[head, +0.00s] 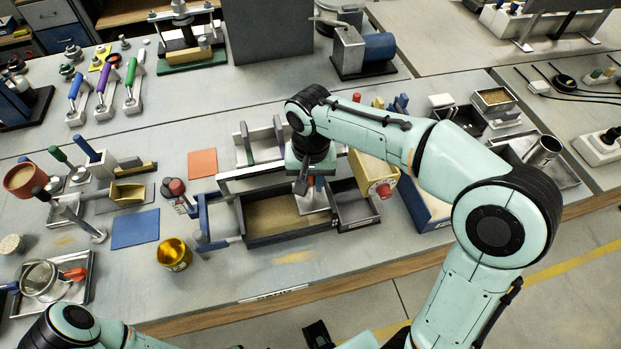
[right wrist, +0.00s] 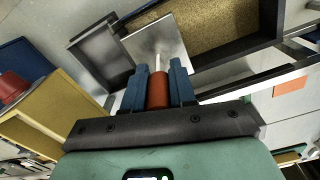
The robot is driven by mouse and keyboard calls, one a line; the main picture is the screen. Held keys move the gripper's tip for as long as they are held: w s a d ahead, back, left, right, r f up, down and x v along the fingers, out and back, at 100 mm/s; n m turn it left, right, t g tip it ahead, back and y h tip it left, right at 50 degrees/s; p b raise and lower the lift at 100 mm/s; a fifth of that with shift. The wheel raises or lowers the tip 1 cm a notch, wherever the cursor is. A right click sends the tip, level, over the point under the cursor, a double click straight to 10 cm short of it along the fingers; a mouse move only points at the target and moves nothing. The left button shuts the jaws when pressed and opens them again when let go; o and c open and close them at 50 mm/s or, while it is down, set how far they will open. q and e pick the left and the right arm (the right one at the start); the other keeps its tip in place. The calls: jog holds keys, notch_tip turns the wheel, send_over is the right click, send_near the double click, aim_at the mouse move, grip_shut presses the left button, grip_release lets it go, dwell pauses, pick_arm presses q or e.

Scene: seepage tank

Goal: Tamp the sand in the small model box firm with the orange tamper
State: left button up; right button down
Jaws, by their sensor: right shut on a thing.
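The model box (head: 290,237) is a dark, open box holding tan sand (head: 268,215), near the table's front edge. In the right wrist view the sand (right wrist: 222,35) looks grainy. My right gripper (head: 303,184) is above the box's right end, with its blue fingers shut on the orange handle (right wrist: 158,90) of the tamper. The tamper's pale square plate (head: 313,204) is over the right end of the sand; it also shows in the right wrist view (right wrist: 157,48). I cannot tell whether the plate touches the sand.
A small grey tray (head: 356,208) adjoins the box's right end. A yellow box (head: 368,172) with a red knob stands behind it. A blue frame (head: 203,222) stands at the left, and a golden cup (head: 174,254) is at the front left.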

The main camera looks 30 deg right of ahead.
aim_at(311, 196)
dwell(0.4)
pick_arm(q)
jog(key=shift+s+f+b, duration=0.35)
jog(key=shift+f+b, duration=0.45)
jog(key=shift+s+f+b, duration=0.3)
jog(key=shift+f+b, duration=0.5)
pick_arm(e)
jog(key=shift+f, duration=2.45)
jog(key=shift+f, duration=0.15)
notch_tip(311, 196, up, 6)
jog(key=p, duration=0.4)
jog(key=shift+p, duration=0.35)
pick_arm(q)
jog(key=r, duration=0.1)
jog(key=w+r, duration=0.1)
jog(key=r, duration=0.1)
jog(key=w+r, duration=0.1)
jog(key=r, duration=0.1)
jog(key=shift+w, duration=0.1)
